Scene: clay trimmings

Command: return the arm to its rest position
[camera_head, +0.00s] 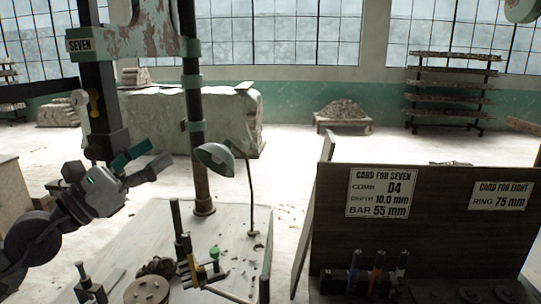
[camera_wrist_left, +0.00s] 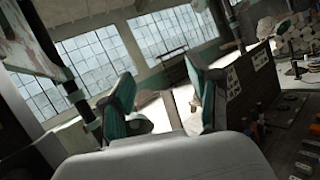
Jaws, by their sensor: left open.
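My left gripper (camera_head: 156,156) comes in from the left in the head view, raised above the left part of the worktable (camera_head: 235,222). Its two fingers stand apart with nothing between them. In the left wrist view the open fingers (camera_wrist_left: 160,88) show teal pads with a gap and the bright hall behind. The gripper is clear of the tools on the table. My right gripper does not show in either view.
A post (camera_head: 195,110) and a desk lamp (camera_head: 214,158) stand near my left gripper. Several tools (camera_head: 190,262) lie on the table below. A dark board (camera_head: 440,225) with cards (camera_head: 381,193) stands at the right. Bright floor (camera_head: 300,165) lies open behind the table.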

